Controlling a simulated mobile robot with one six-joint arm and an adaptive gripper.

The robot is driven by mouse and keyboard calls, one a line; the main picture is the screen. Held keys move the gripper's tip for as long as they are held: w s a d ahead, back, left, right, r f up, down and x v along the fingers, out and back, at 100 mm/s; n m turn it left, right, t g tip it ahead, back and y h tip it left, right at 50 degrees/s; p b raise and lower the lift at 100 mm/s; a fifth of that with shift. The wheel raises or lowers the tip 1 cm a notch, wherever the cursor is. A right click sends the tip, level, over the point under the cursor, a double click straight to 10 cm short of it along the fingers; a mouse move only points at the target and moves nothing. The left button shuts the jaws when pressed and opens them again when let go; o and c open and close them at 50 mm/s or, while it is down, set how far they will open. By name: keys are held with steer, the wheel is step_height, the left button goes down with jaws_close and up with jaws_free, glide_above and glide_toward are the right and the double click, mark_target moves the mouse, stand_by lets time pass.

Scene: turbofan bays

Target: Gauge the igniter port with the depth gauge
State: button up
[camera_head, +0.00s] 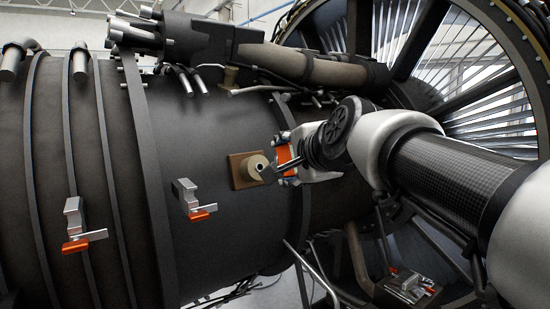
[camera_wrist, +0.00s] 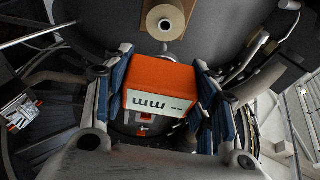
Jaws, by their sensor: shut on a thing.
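The depth gauge (camera_wrist: 163,88) is an orange box with a white display reading "mm --". My gripper (camera_wrist: 160,72) is shut on it, with blue-padded fingers on both sides. In the head view the orange gauge body (camera_head: 284,156) shows in my gripper (camera_head: 288,164), just right of the port. The igniter port (camera_head: 256,167) is a tan round boss with a dark hole on a brown square plate. In the wrist view the port (camera_wrist: 165,20) lies straight beyond the gauge. A short thin tip shows between them; I cannot tell whether it touches or enters the hole.
Two silver brackets with orange tabs (camera_head: 75,225) (camera_head: 193,200) stick out from the dark engine casing (camera_head: 120,180) at left. Pipes (camera_head: 300,65) run above the port. A small silver fixture with orange parts (camera_head: 410,288) is at lower right.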

mark_target(263, 166)
steer(key=shift+w+a+f+p, duration=0.25)
steer(key=shift+w+a, duration=0.15)
steer(key=shift+w, duration=0.2)
steer(key=shift+w+a+f+p, duration=0.25)
steer(key=shift+w+a, duration=0.15)
steer(key=shift+w, duration=0.2)
steer(key=shift+w+a+f+p, duration=0.25)
steer(key=shift+w+a, duration=0.15)
steer(key=shift+w, duration=0.2)
steer(key=shift+w+a+f+p, duration=0.25)
steer(key=shift+w+a+p, duration=0.2)
steer(key=shift+w, duration=0.2)
steer(key=shift+w+a+f+p, duration=0.3)
steer(key=shift+w+a+p, duration=0.1)
steer(key=shift+w, duration=0.2)
steer(key=shift+w+a+f+p, duration=0.25)
steer(key=shift+w+a+p, duration=0.2)
steer(key=shift+w, duration=0.2)
stand_by(1.4)
steer(key=shift+s+d, duration=0.1)
steer(key=shift+s, duration=0.05)
stand_by(1.2)
